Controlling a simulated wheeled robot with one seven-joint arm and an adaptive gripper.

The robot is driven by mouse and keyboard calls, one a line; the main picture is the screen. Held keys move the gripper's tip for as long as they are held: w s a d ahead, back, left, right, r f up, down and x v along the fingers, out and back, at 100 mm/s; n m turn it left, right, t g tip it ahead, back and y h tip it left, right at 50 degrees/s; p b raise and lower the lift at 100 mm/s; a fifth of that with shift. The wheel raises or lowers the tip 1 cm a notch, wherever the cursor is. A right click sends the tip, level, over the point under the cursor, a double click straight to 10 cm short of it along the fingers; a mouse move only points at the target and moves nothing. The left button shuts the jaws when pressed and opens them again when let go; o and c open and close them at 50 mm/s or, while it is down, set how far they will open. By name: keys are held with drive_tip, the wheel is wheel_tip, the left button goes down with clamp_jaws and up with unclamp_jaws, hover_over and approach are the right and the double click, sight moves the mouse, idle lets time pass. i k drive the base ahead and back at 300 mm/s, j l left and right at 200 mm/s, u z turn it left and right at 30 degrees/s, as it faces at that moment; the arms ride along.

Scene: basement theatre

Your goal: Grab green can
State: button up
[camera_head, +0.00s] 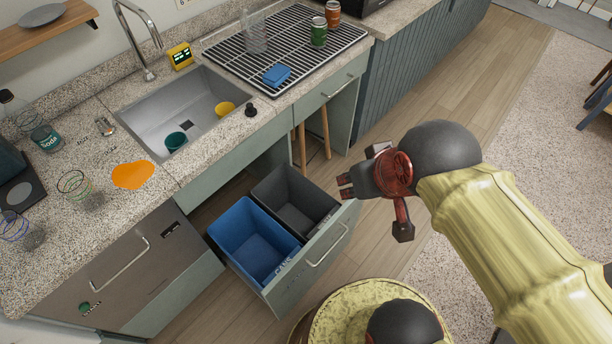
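A green can (318,33) stands upright on the black wire rack (232,57) at the far end of the counter. A brown-red can (333,13) stands close behind it, a little to the right. My gripper (372,184) is in the middle right of the view, above the floor and to the right of the open drawer. It is well apart from the green can, lower in the picture. Its fingers are spread apart and nothing shows between them.
An open drawer with a blue bin (246,236) and a dark grey bin (290,207) juts out. A clear glass (256,34) and a blue sponge (277,75) are on the rack. The sink (172,120) holds cups. The wooden floor at right is clear.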

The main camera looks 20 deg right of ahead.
sight(319, 24)
drive_tip(key=k+j+u, duration=0.1)
drive_tip(key=k, duration=0.35)
drive_tip(key=i+l+z, duration=0.25)
drive_tip(key=z, duration=0.2)
drive_tip(key=i+l+z, duration=0.5)
drive_tip(key=i+z, duration=0.2)
drive_tip(key=z, duration=0.15)
drive_tip(key=i+z, duration=0.4)
drive_tip(key=i+l+u, duration=0.2)
drive_tip(key=i, duration=0.25)
drive_tip(key=i+u, duration=0.15)
drive_tip(key=i, duration=0.3)
drive_tip(key=i+u, duration=0.15)
drive_tip(key=u, duration=0.25)
drive_tip(key=i+u, duration=0.15)
drive_tip(key=u, duration=0.25)
drive_tip(key=i+l+u, duration=0.1)
drive_tip(key=u, duration=0.35)
drive_tip(key=i+l+u, duration=0.15)
drive_tip(key=u, duration=0.25)
drive_tip(key=i+l+u, duration=0.15)
drive_tip(key=u, duration=0.25)
drive_tip(key=i+l+u, duration=0.1)
drive_tip(key=u, duration=0.4)
drive_tip(key=i+l+u, duration=0.2)
drive_tip(key=u, duration=0.25)
drive_tip(key=i+l+u, duration=0.25)
drive_tip(key=u, duration=0.25)
